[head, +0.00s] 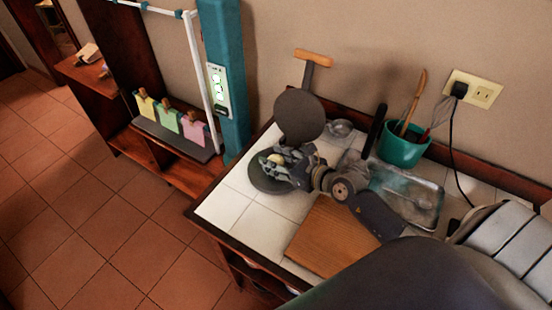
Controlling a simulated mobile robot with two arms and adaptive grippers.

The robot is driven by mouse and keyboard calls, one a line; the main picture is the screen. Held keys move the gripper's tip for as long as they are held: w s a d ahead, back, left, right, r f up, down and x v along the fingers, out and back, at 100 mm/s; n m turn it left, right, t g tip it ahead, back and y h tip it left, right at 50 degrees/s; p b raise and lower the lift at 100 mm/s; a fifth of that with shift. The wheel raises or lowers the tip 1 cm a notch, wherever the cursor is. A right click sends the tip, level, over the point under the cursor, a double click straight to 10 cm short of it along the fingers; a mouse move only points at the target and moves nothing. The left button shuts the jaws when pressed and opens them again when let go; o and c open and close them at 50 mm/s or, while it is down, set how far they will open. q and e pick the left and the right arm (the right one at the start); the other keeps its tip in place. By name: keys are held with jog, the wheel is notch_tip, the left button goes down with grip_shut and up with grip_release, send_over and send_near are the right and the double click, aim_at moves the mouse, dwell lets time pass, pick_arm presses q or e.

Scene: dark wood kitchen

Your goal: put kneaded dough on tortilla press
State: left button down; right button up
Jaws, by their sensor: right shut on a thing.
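The tortilla press stands open on the white tiled counter, its dark round upper plate (300,115) raised and its round lower plate (258,182) flat below. A wooden handle shows at its top. My right gripper (272,164) is over the lower plate, shut on the small pale yellow dough (275,158). The fingers hide part of the dough and part of the lower plate, and I cannot tell if the dough touches the plate. My left gripper is not in view.
A wooden board (325,238), a clear glass tray (415,196), a small metal bowl (341,128) and a teal pot with utensils (402,150) share the counter. A black cord hangs from the wall socket (474,90). White tiles (222,208) are bare at the left edge.

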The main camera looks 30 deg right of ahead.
jog(key=o, duration=1)
jog(key=shift+f, duration=0.1)
jog(key=b+v, duration=0.2)
jog(key=v, duration=0.8)
jog(key=shift+s+b, duration=0.3)
jog(key=shift+s, duration=0.1)
jog(key=shift+s+d+r, duration=0.25)
jog(key=shift+s+r, duration=0.25)
jog(key=shift+s, duration=0.05)
jog(key=shift+f, duration=0.1)
